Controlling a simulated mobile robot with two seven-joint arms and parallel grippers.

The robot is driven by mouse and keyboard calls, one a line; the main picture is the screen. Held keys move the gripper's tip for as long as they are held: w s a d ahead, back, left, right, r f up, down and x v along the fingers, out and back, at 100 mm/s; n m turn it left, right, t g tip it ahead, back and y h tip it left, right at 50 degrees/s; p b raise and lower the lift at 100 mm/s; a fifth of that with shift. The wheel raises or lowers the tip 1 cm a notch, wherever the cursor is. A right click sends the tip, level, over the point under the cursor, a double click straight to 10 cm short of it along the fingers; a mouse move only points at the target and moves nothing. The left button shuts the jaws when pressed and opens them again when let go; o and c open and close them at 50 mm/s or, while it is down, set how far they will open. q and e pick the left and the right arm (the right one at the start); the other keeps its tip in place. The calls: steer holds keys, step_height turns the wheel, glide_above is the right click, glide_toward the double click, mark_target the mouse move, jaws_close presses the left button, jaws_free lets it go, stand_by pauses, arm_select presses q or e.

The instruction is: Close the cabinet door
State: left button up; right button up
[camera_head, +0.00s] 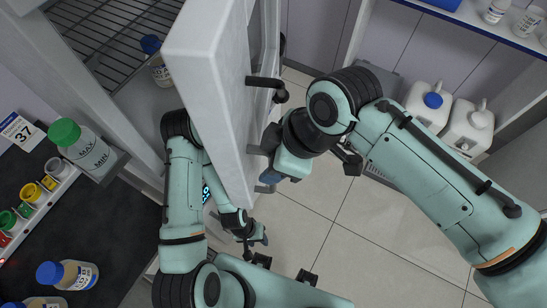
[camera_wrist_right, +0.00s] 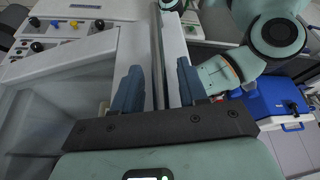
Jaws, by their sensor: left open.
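The white cabinet door (camera_head: 207,95) stands open in the head view, with its thick edge towards me. The open cabinet (camera_head: 112,40) is to its left, with wire shelves and a blue-capped bottle (camera_head: 156,62) inside. A dark handle (camera_head: 264,83) sticks out from the door's right face. My right gripper (camera_head: 270,170) is at the right side of the door, close to its face; contact cannot be told. In the right wrist view its two fingers (camera_wrist_right: 159,88) are apart, with a pale panel edge beyond the gap. My left gripper (camera_head: 254,236) is open and empty near the door's lower end.
White jugs (camera_head: 428,102) stand at right below a shelf. The tiled floor (camera_head: 320,225) is clear. A blue box (camera_wrist_right: 282,112) shows in the wrist view.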

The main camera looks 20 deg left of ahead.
arm_select(q)
steer(key=shift+w+r+p, duration=1.15)
steer(key=shift+w+r, duration=0.2)
steer(key=shift+r, duration=0.25)
arm_select(e)
steer(key=s+v, duration=0.1)
steer(key=v, duration=1.2)
steer(key=shift+w+r, duration=0.2)
steer(key=shift+w, duration=0.25)
